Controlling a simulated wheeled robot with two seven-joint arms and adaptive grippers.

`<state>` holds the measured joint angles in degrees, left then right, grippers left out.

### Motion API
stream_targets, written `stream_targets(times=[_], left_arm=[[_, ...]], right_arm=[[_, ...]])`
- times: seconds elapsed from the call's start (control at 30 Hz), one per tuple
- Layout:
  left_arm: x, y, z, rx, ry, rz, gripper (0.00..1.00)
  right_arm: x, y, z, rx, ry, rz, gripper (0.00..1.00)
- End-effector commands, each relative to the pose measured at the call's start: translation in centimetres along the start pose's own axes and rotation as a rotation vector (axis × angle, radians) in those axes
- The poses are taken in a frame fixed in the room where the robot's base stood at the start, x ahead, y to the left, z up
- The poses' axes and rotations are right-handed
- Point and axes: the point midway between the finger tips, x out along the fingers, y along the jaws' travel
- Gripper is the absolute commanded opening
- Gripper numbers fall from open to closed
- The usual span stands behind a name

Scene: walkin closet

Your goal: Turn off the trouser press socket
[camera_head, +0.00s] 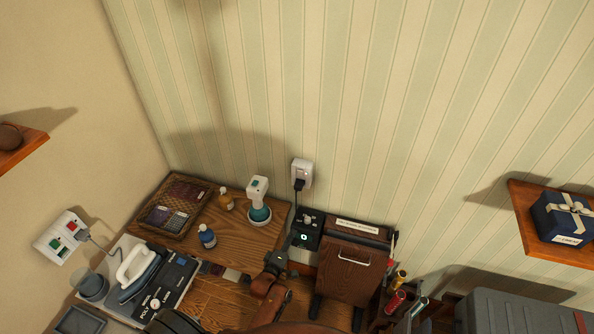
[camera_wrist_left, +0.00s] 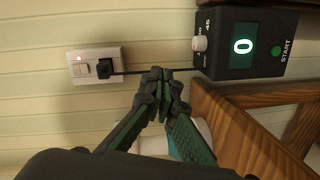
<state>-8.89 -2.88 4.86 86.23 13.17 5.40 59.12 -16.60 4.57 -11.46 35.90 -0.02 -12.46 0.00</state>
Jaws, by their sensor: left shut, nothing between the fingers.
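The trouser press (camera_head: 348,268) is a brown wooden unit with a pale handle, standing against the striped wall. Its black control box (camera_head: 306,232) has a lit dial, reading "0" in the left wrist view (camera_wrist_left: 243,46). The white socket (camera_head: 302,172) is on the wall above, with a black plug and cable running to the box. In the left wrist view the socket (camera_wrist_left: 97,66) shows a rocker switch beside the plug and a small reddish light. My left gripper (camera_head: 275,260) is shut and empty; its fingertips (camera_wrist_left: 160,75) appear between socket and control box, in front of the cable.
Another socket (camera_head: 62,236) with red and green switches is on the left wall, near an iron (camera_head: 137,270). Bottles (camera_head: 207,236) and a white-and-teal device (camera_head: 258,200) stand on the wooden top. A shelf with a blue gift box (camera_head: 564,217) is at right. The wall above is clear.

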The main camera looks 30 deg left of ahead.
Motion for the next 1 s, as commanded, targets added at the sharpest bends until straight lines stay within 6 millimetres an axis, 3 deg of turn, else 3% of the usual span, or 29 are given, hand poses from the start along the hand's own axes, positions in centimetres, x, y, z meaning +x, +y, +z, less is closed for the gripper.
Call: stream_targets(times=[0.03, 0.1, 0.2, 0.27, 0.73, 1.0], left_arm=[[0.3, 4.4, -2.0, -0.069, 0.037, 0.062, 0.0], [0.5, 8.4, -4.0, -0.152, 0.072, 0.131, 0.0], [0.4, 12.0, -5.9, -0.235, 0.103, 0.199, 0.0], [0.3, 13.2, -6.5, -0.262, 0.111, 0.223, 0.0], [0.7, 13.9, -7.0, -0.28, 0.116, 0.24, 0.0], [4.8, 14.7, -7.5, -0.278, 0.117, 0.243, 0.0]], right_arm=[[-1.2, 0.0, 0.1, 0.001, -0.003, 0.0, 0.4], [-1.9, 0.0, 0.3, 0.001, -0.007, 0.0, 0.4], [-2.4, 0.0, 1.0, 0.003, -0.016, -0.001, 0.4], [-2.5, -0.1, 1.3, 0.004, -0.021, -0.001, 0.4], [-2.3, -0.1, 1.2, 0.003, -0.019, -0.001, 0.4], [-0.7, -0.1, 1.3, 0.003, -0.017, -0.001, 0.4]])
